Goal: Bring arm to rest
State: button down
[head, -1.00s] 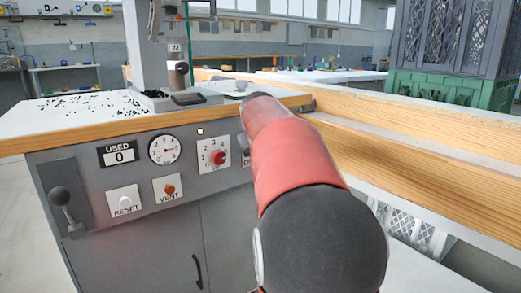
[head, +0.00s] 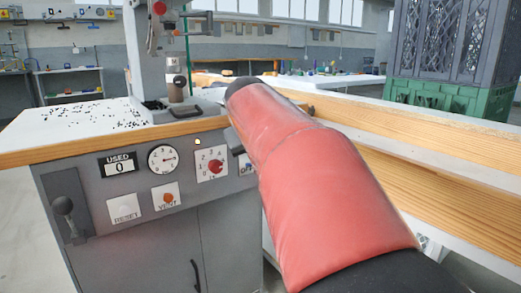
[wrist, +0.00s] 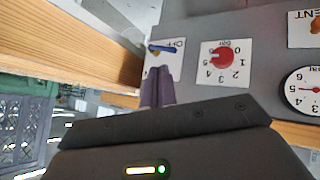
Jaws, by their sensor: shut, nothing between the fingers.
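My gripper (wrist: 158,88) shows in the wrist view with its two dark fingers together and nothing between them. The fingertips are in front of the press panel, close to the blue switch lever (wrist: 164,49) on the OFF plate; I cannot tell whether they touch it. In the head view my red-sleeved arm (head: 315,185) reaches from the lower right toward the press cabinet (head: 130,240) and hides most of the gripper. The OFF plate (head: 247,165) is partly covered there.
The panel carries a red pressure knob (head: 215,166), a gauge (head: 162,158), and VENT (head: 165,197) and RESET (head: 125,206) buttons. A lever (head: 63,206) is at left. Wooden rails (head: 440,145) run at right, below stacked crates (head: 450,105).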

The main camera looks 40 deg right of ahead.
jog(key=shift+s+a+r, duration=0.1)
jog(key=shift+s+a, duration=0.05)
jog(key=shift+a, duration=0.1)
dwell(0.3)
